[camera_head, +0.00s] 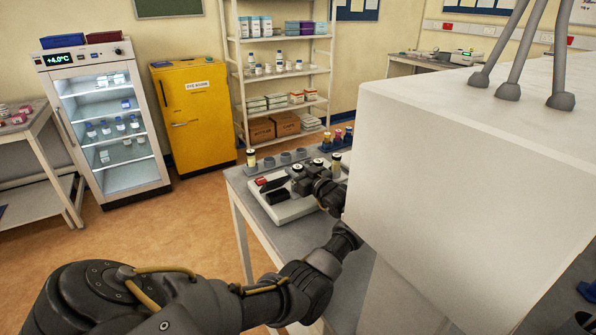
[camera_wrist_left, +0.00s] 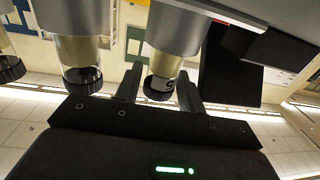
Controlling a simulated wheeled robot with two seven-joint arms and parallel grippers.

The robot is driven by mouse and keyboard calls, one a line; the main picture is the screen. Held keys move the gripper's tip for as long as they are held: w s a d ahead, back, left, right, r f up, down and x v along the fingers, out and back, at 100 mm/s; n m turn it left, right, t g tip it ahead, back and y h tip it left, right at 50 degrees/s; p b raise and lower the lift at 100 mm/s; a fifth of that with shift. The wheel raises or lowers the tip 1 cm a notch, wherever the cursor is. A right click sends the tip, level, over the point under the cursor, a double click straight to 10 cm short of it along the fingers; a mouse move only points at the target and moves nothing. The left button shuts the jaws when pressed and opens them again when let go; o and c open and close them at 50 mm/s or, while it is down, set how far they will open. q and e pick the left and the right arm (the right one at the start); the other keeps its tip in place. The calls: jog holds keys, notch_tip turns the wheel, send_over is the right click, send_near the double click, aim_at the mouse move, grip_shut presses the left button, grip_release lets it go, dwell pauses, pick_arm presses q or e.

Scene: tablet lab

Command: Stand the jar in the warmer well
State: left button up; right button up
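My left gripper (camera_head: 318,186) is low over the grey device on the bench, partly hidden by its own wrist. In the left wrist view its two fingers (camera_wrist_left: 160,84) lie on either side of a black-capped jar (camera_wrist_left: 160,84) with a pale yellow band. The jar's other end sits at a grey cylindrical well (camera_wrist_left: 180,28). Whether the fingers press on it is not clear. A pale-banded jar (camera_head: 336,163) shows beside the gripper in the head view. The device, probably the warmer (camera_head: 297,211), has a pale casing and a dark panel. My right gripper is not in view.
Another black-capped jar (camera_wrist_left: 80,68) is in the neighbouring well, close to the fingers. A large white box (camera_head: 470,160) hides the bench's right side.

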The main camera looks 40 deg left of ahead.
aim_at(301, 171)
pick_arm(q)
jog(key=shift+r, duration=0.2)
jog(key=shift+d+p, duration=0.35)
jog(key=p+v, duration=0.1)
jog(key=v, duration=0.4)
jog(key=shift+d+p, duration=0.25)
jog(key=shift+p, duration=0.15)
jog(key=shift+s+d, duration=0.2)
jog(key=shift+d, duration=0.45)
jog(key=shift+f, duration=0.1)
